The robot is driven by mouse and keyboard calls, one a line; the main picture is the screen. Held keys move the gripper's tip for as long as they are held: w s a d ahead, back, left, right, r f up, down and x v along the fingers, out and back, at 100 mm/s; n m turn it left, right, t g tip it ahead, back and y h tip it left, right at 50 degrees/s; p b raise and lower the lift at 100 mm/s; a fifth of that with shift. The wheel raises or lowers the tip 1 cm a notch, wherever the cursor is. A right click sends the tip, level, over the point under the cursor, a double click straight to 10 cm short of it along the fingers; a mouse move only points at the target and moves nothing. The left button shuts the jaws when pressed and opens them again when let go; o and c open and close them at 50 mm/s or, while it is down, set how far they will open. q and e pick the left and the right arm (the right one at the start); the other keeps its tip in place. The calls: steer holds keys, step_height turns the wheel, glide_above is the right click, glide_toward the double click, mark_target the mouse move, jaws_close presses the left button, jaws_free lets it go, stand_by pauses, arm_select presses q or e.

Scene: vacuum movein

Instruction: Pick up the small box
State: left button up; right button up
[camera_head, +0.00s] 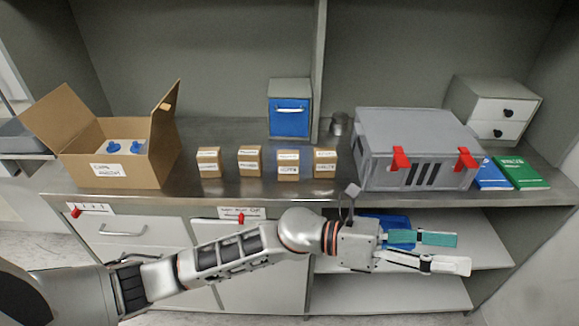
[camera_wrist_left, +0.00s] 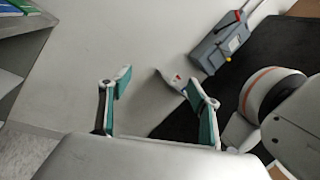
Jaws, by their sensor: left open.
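Several small brown boxes with white labels stand upright in a row on the metal counter in the head view: a far-left one (camera_head: 209,163), a second one (camera_head: 249,160), a third one (camera_head: 288,166) with a bluish tint around it, and a right one (camera_head: 325,164). My left gripper (camera_head: 450,252) is open and empty. It is in front of the counter, low and to the right of the boxes, pointing right. In the left wrist view its two teal-padded fingers (camera_wrist_left: 158,95) are apart with nothing between them. My right gripper is not in view.
An open cardboard box (camera_head: 105,165) with blue-topped items stands at the left. A grey case (camera_head: 415,140) with red latches stands right of the small boxes. A blue-fronted cabinet (camera_head: 290,115) and metal cup (camera_head: 339,123) are behind. Books (camera_head: 520,172) and white drawers (camera_head: 500,110) are far right.

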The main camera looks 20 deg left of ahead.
arm_select(q)
step_height(320, 180, down, 3)
steer(key=s+m+g+y, duration=0.2)
steer(key=m+g+y, duration=0.15)
steer(key=m, duration=0.35)
steer(key=m+t+y, duration=0.8)
steer(key=m+y, duration=0.6)
steer(key=y, duration=0.4)
glide_toward(288, 156)
steer(key=x, duration=0.4)
steer(key=shift+s+d+f+b, duration=0.1)
steer(key=shift+d+f+b, duration=0.25)
steer(key=shift+b, duration=0.05)
steer(key=shift+a+f, duration=0.15)
steer(key=shift+f, duration=0.05)
steer(key=x, duration=0.7)
steer(key=shift+w+a, duration=0.2)
steer(key=shift+w, duration=0.1)
steer(key=c, duration=1.4)
